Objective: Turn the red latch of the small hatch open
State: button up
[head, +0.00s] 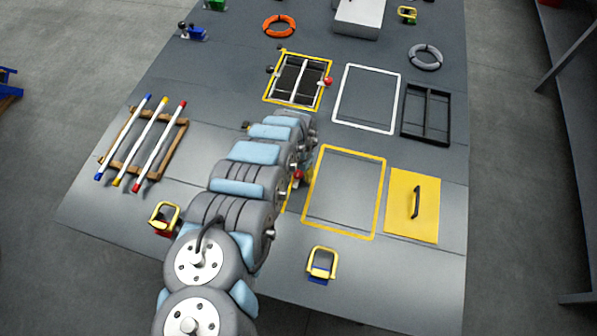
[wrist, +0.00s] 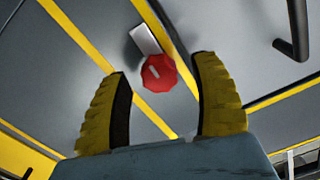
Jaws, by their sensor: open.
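The red latch (wrist: 158,73) shows in the wrist view as a red faceted knob with a pale slot mark and a white bar (wrist: 145,40) reaching up from it. It lies at the edge of a yellow-bordered grey panel, the hatch (wrist: 225,35). My gripper (wrist: 160,68) is open, with its two yellow ribbed fingers on either side of the knob in the picture. I see no contact, and the gap in depth is unclear. In the head view a red knob (head: 299,174) shows beside my arm. My arm hides most of the small hatch and my gripper there.
A yellow-outlined square (head: 345,192) and a yellow plate with a black handle (head: 415,203) lie right of my arm. A second yellow-framed opening (head: 299,80) with a red knob is farther back. A rack with coloured-tip rods (head: 142,148) lies left. Yellow-handled blocks (head: 322,264) stand near the front.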

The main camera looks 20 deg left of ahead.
jog(key=shift+f, duration=0.3)
jog(key=shift+c, duration=0.3)
grip_shut()
jog(key=shift+n, duration=0.4)
jog(key=shift+o, duration=0.3)
grip_release()
jog(key=shift+r, duration=0.15)
